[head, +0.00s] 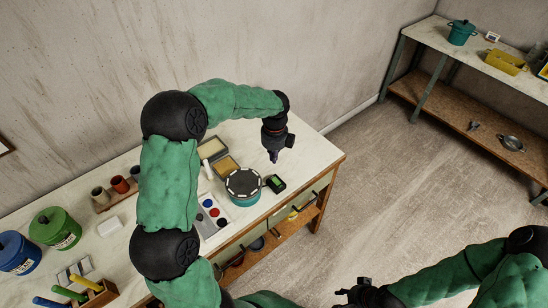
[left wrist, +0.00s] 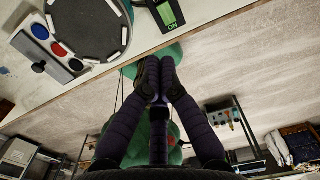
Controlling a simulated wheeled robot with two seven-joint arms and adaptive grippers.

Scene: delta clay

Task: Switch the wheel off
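The wheel is a round dark disc with pale blocks around its rim on a teal base (head: 243,186), near the front edge of the workbench; it also shows in the left wrist view (left wrist: 92,28). A small black switch box with a green face (head: 276,183) sits just right of it. In the left wrist view the box (left wrist: 169,14) reads "ON". My left gripper (head: 273,157) points down above the bench, behind the box in the picture and apart from it. Its fingertips (left wrist: 157,68) are together with nothing between them. My right gripper (head: 358,291) is low, away from the bench.
The bench also holds a grey panel with coloured discs (head: 209,214), open boxes (head: 212,149), small cups (head: 120,185), and green (head: 55,229) and blue (head: 18,253) pots. The bench's right end (head: 318,152) is clear. A shelf (head: 480,62) stands far right.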

